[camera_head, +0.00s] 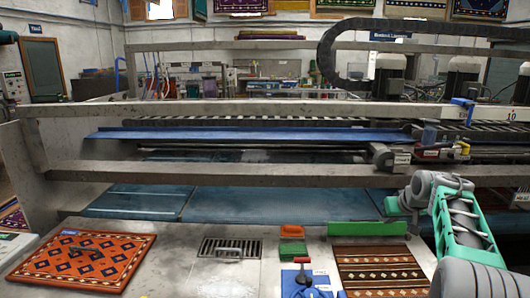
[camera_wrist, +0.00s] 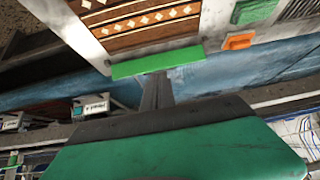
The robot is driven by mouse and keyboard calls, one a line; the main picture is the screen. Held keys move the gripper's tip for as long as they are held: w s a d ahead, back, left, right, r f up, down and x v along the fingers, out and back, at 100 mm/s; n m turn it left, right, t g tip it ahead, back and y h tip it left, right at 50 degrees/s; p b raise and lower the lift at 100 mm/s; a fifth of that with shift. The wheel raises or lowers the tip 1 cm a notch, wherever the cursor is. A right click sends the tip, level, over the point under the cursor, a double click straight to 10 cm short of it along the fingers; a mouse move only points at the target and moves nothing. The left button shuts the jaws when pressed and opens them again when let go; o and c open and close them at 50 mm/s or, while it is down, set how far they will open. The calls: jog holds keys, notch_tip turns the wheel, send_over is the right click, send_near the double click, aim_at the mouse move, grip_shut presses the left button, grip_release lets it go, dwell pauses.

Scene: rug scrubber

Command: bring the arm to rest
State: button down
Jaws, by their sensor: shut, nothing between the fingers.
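My arm (camera_head: 460,215), grey and green, reaches out over the right side of the bench in the head view. My gripper (camera_wrist: 157,77) shows in the wrist view as dark narrow fingers beyond a green body. The fingers are together and hold nothing. They point over the blue bed of the machine, close in the picture to a long green strip (camera_wrist: 157,62) at the bench edge; I cannot tell the gap in depth. In the head view the fingers cannot be made out.
A brown patterned rug (camera_head: 380,268) lies near my arm, an orange rug (camera_head: 82,258) at left. A drain grate (camera_head: 229,247), an orange block (camera_head: 291,231) and a green block (camera_head: 293,250) sit between. A metal beam (camera_head: 250,176) crosses behind the bench.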

jog(key=s+a+g, duration=0.2)
jog(key=s+a, duration=1.2)
jog(key=a, duration=0.3)
jog(key=s+a+f, duration=0.2)
jog(key=s+f, duration=0.1)
jog(key=s, duration=0.3)
jog(key=s+a+f+g, duration=0.1)
jog(key=s+a+f, duration=0.1)
jog(key=s, duration=0.5)
jog(key=s+a+f+g, duration=0.1)
jog(key=s+a+f, duration=0.2)
jog(key=s, duration=0.4)
jog(key=shift+f, duration=0.5)
jog(key=shift+s, duration=0.1)
